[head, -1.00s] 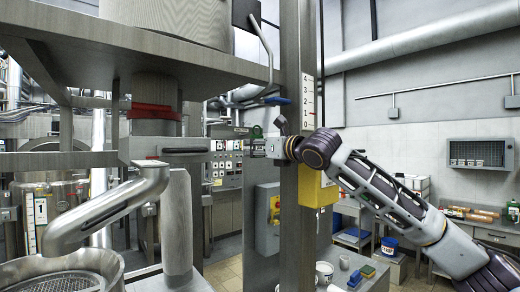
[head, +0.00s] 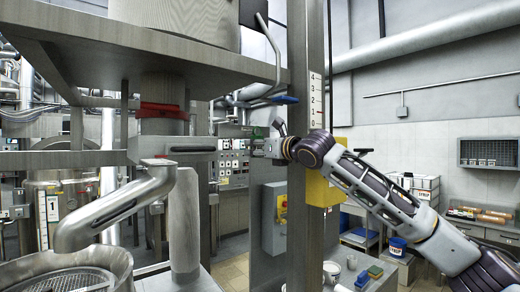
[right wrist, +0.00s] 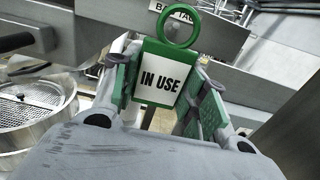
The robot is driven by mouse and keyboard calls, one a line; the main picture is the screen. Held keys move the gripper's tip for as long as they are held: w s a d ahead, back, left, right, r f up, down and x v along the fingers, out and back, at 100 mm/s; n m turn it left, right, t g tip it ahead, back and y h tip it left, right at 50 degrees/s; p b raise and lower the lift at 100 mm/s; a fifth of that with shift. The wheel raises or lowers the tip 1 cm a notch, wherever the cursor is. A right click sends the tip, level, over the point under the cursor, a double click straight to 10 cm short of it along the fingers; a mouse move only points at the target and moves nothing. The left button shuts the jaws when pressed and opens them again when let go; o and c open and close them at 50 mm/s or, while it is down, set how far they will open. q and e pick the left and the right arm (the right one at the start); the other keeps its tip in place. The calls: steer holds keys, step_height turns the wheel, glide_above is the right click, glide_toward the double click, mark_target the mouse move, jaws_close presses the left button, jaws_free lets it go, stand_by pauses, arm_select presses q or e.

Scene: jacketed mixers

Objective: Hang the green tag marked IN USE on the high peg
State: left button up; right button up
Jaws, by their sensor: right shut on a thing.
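The green tag (right wrist: 160,78) has a white face reading IN USE and a green ring on top. In the right wrist view it sits upright between the green-padded fingers of my right gripper (right wrist: 162,92), which is shut on it. A pale plate with partly covered lettering shows behind the ring in the right wrist view. I cannot make out the high peg in either view. My left gripper is not in view.
A steel post (head: 306,228) with a number scale and a yellow box stands beside my right wrist. A steel platform (head: 190,62) and a curved pipe (head: 120,207) over a round vessel (head: 110,262) are at left. Small blocks lie on the lower bench.

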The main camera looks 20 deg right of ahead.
steer(key=shift+x, duration=1.1)
steer(key=shift+w+a+f, duration=0.2)
steer(key=shift+w+f, duration=0.3)
steer(key=shift+f, duration=0.1)
steer(key=o, duration=0.8)
steer(key=shift+c, duration=0.2)
steer(key=v, duration=1.2)
stand_by(0.5)
